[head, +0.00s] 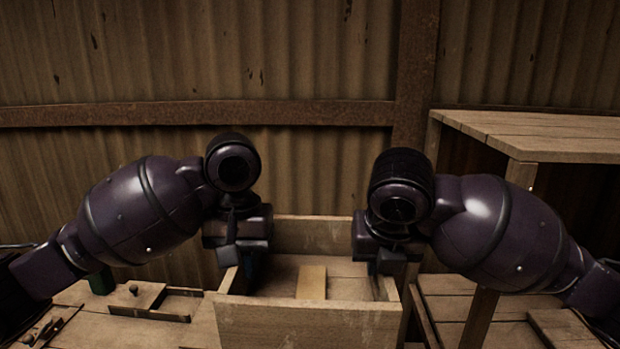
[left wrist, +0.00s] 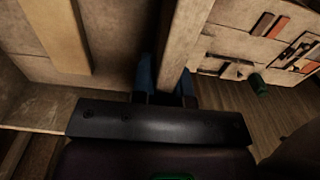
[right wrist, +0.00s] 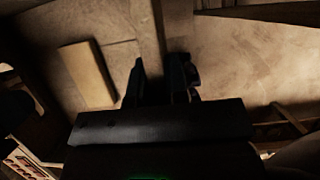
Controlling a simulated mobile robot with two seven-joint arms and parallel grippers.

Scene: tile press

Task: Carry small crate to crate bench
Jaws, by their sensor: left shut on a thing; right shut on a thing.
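The small wooden crate (head: 308,325) is in the middle of the head view, open side up. A pale wooden block (head: 312,282) lies inside it, and shows in the left wrist view (left wrist: 52,35) and the right wrist view (right wrist: 87,74). My left gripper (head: 240,262) is shut on the crate's left wall, with a finger on each side of the wall in the left wrist view (left wrist: 165,85). My right gripper (head: 378,268) is shut on the right wall; its fingers also show in the right wrist view (right wrist: 162,80). I cannot tell how high the crate is held.
A wooden worktop (head: 140,325) with a small lidded box (head: 137,297) and tools lies at left. A taller wooden bench (head: 545,135) stands at right, with a lower slatted surface (head: 450,308) beneath it. A corrugated wall (head: 300,60) closes off the back.

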